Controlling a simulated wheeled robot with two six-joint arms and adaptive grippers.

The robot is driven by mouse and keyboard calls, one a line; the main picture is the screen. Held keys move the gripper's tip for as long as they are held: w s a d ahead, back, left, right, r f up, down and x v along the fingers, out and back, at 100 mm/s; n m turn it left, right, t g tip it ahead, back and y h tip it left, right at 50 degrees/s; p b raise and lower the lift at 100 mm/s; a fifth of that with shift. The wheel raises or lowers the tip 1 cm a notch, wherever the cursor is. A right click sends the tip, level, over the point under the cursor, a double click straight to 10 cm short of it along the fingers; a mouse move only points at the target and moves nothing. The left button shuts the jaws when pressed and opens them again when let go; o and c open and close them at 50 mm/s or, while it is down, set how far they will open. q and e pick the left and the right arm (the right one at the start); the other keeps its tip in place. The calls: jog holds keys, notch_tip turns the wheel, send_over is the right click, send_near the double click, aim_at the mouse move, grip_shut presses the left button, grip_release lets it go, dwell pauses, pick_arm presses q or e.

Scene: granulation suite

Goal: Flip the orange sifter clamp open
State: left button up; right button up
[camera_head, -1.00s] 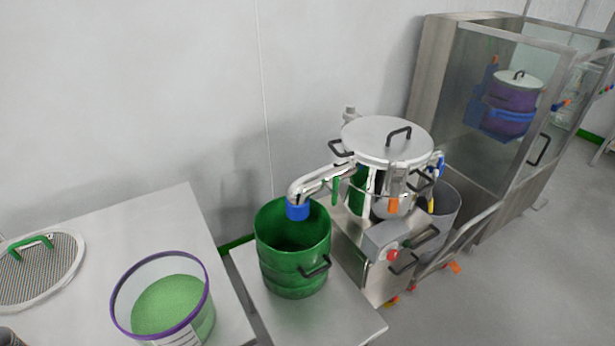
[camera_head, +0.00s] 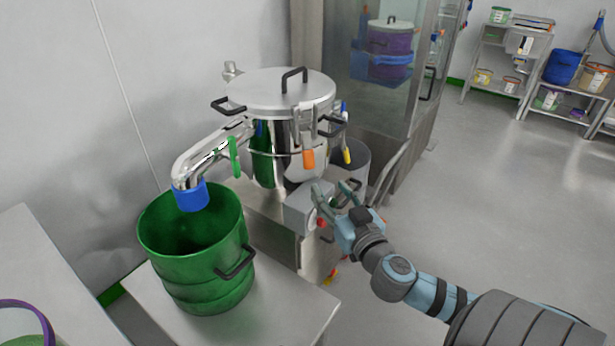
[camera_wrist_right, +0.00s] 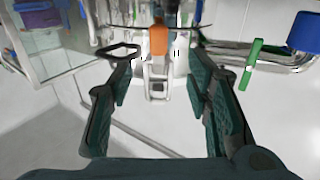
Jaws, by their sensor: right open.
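The orange sifter clamp (camera_head: 308,158) hangs on the front of the steel sifter (camera_head: 280,92), its orange tip pointing down below a metal latch. My right gripper (camera_head: 333,190) is open and empty, a little below and to the right of the clamp in the head view. In the right wrist view the orange clamp (camera_wrist_right: 158,40) stands ahead, between and beyond the two open fingers (camera_wrist_right: 168,90). A gap shows between fingers and clamp. A green clamp (camera_head: 235,157) and a yellow clamp (camera_head: 347,152) sit on either side. My left gripper is not in view.
A green drum (camera_head: 195,290) stands under the sifter's blue-ended spout (camera_head: 190,194). A grey control box with a red button (camera_head: 320,223) is below the clamp, close to my right gripper. A glass cabinet (camera_head: 345,60) stands behind. The floor at right is open.

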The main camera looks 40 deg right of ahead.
aim_at(310, 161)
jog(key=b+x, duration=0.1)
jog(key=x, duration=1.3)
jog(key=shift+s+d+r, duration=0.1)
jog(key=shift+d, duration=0.05)
grip_shut()
